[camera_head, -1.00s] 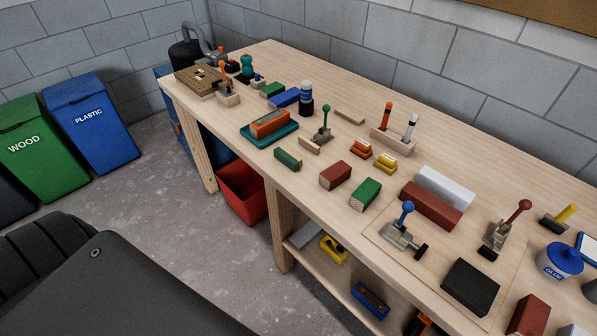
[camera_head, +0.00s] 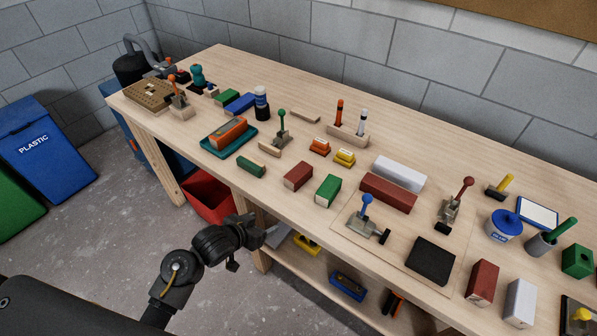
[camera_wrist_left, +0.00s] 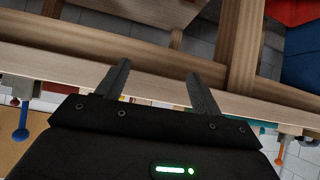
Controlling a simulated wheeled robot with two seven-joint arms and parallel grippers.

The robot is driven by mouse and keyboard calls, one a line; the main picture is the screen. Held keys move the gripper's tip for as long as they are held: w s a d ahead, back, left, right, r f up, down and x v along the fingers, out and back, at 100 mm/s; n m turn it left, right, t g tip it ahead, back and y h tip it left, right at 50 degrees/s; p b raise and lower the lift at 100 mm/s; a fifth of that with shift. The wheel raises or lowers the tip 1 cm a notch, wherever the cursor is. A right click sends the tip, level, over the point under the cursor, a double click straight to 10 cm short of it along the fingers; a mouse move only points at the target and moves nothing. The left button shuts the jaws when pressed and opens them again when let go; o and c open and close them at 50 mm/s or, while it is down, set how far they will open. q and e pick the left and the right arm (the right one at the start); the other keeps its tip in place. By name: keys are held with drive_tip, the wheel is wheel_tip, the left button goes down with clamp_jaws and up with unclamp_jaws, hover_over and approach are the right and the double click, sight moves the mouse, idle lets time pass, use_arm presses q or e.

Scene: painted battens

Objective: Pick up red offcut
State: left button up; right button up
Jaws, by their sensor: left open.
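A short red block (camera_head: 298,176), a red offcut by its look, lies near the front edge of the workbench (camera_head: 305,125). A short green block (camera_head: 328,190) lies to its right. Another red block (camera_head: 482,283) is at the front right, and a long red batten (camera_head: 388,193) lies behind the green block. My left gripper (camera_head: 258,232) is in front of the bench, beside its front edge and apart from the red block. In the left wrist view its fingers (camera_wrist_left: 160,86) are spread with nothing between them. My right gripper does not show.
A dark green piece (camera_head: 251,167) and a teal tray (camera_head: 229,141) are to the left. A red bin (camera_head: 207,195) stands below the bench, and a lower shelf (camera_head: 310,259) holds tools.

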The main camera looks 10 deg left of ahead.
use_arm(q)
wheel_tip(320, 180, up, 7)
drive_tip(key=w+t, duration=0.1)
drive_tip(key=m+t+h, duration=0.1)
drive_tip(key=m+h, duration=0.1)
drive_tip(key=h, duration=0.1)
approach(295, 174)
drive_tip(key=shift+w+d+f, duration=0.15)
drive_tip(key=shift+w+d, duration=0.35)
drive_tip(key=shift+w, duration=0.1)
drive_tip(key=shift+w+d+f, duration=0.15)
drive_tip(key=shift+w+d, duration=0.4)
drive_tip(key=shift+w, duration=0.1)
drive_tip(key=shift+w+d+f, duration=0.15)
drive_tip(key=shift+w+f, duration=0.05)
drive_tip(key=shift+w, duration=0.1)
drive_tip(key=shift+y, duration=0.3)
drive_tip(key=x, duration=0.2)
drive_tip(key=p+x, duration=0.1)
drive_tip(key=x, duration=0.1)
drive_tip(key=shift+w+f, duration=0.15)
drive_tip(key=shift+f, duration=0.1)
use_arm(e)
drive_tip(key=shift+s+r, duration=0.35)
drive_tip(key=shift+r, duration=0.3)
use_arm(q)
drive_tip(key=c, duration=1.1)
